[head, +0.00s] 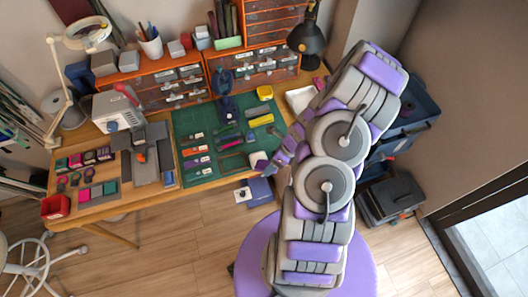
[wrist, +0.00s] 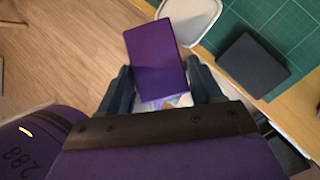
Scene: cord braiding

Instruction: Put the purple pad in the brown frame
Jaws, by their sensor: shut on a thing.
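The purple pad (wrist: 157,50) is a flat, dark purple rectangle in the wrist view. My gripper (wrist: 160,76) is shut on its near end, with a dark finger on each side, and the pad sticks out ahead of the fingers. In the head view my gripper (head: 273,160) is by the front right corner of the green mat, and the pad is too small there to tell apart from it.
A light grey rounded piece (wrist: 194,16) lies beyond the pad, and a dark grey square block (wrist: 252,64) lies on the green mat (head: 195,123). Several coloured strips and cords cover the mat. Orange drawer units (head: 255,62) stand behind. Wooden floor shows below the table edge.

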